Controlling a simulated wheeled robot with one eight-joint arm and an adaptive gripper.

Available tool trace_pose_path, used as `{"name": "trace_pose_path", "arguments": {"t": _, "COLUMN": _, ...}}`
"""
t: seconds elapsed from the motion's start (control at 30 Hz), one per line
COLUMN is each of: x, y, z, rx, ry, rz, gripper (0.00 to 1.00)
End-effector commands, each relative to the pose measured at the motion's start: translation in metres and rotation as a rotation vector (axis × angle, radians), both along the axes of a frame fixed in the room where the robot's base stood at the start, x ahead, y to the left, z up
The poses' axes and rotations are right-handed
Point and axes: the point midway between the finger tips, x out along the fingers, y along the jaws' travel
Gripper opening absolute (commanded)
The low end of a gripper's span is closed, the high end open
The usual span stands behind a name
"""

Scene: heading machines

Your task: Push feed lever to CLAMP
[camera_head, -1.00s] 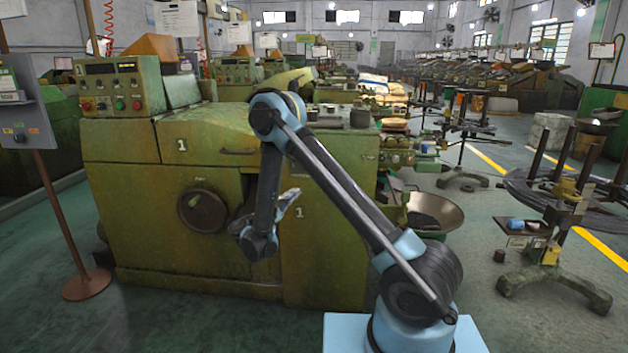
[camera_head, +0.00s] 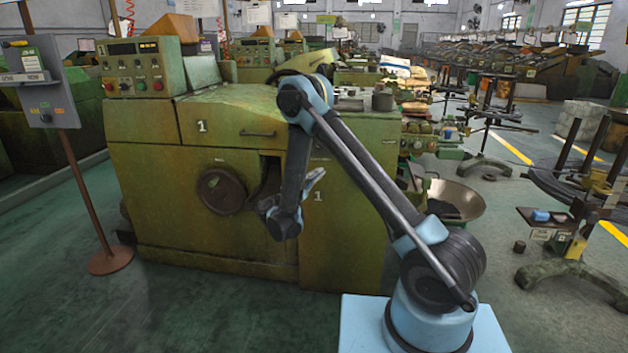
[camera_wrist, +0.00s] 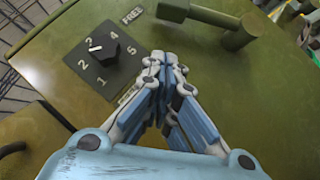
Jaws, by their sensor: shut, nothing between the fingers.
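In the wrist view a green lever with a thick cylindrical grip (camera_wrist: 240,34) runs along the top right of a green machine face, by a small plate reading FREE (camera_wrist: 132,15). I take it for the feed lever; no CLAMP label is legible. My gripper (camera_wrist: 165,62) is shut and empty, its blue-padded fingers together below and left of the lever, apart from it in the picture.
A black selector knob (camera_wrist: 106,49) on a numbered plate is left of the fingers. In the head view, a round handwheel (camera_head: 221,191) is on the machine front and a sign post (camera_head: 85,190) stands at left.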

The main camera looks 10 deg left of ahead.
Motion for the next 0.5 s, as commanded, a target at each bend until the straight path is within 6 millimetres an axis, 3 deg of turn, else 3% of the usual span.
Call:
{"name": "trace_pose_path", "arguments": {"t": 0.3, "x": 0.038, "y": -0.037, "z": 0.020, "rx": 0.000, "ry": 0.000, "rz": -0.002, "gripper": 0.00}}
{"name": "trace_pose_path", "arguments": {"t": 0.5, "x": 0.035, "y": -0.059, "z": 0.033, "rx": -0.001, "ry": 0.001, "rz": 0.000, "gripper": 0.00}}
